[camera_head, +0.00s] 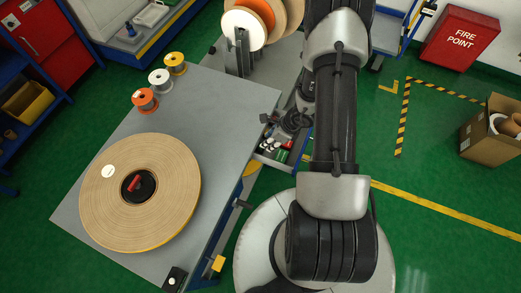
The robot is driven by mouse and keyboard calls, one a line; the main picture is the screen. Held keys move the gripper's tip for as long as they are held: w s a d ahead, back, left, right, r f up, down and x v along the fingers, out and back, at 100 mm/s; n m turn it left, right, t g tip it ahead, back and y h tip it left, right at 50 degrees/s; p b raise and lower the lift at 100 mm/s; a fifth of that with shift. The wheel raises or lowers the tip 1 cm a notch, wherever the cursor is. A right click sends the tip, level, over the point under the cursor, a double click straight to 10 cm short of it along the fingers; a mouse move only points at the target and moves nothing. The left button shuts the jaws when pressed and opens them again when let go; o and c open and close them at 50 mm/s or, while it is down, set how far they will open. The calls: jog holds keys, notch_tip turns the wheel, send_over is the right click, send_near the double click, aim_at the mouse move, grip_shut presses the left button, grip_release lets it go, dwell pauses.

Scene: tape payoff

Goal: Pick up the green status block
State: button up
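A small tray or shelf (257,157) beside the grey table's right edge holds several small items in black, white, red and green. A small green piece (281,156) among them may be the green status block; it is too small to tell its shape. My gripper (268,124) is dark and sits just above and behind these items, near the table's right edge. My arm partly hides it, and its fingers are too small to read. I cannot see it touching the green piece.
A large tan tape roll (165,185) lies on the grey table (235,100), with several small spools along its far-left side. Upright reels (243,30) stand at the table's back.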

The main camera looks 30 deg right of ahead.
aim_at(263, 150)
jog(key=b+x, duration=0.1)
jog(key=x, duration=0.3)
jog(key=b+x, duration=0.1)
jog(key=x, duration=0.3)
jog(key=shift+w+d+f, duration=0.15)
jog(key=shift+w+f, duration=0.05)
jog(key=shift+f, duration=0.1)
jog(key=shift+c, duration=0.2)
jog(key=c, duration=0.7)
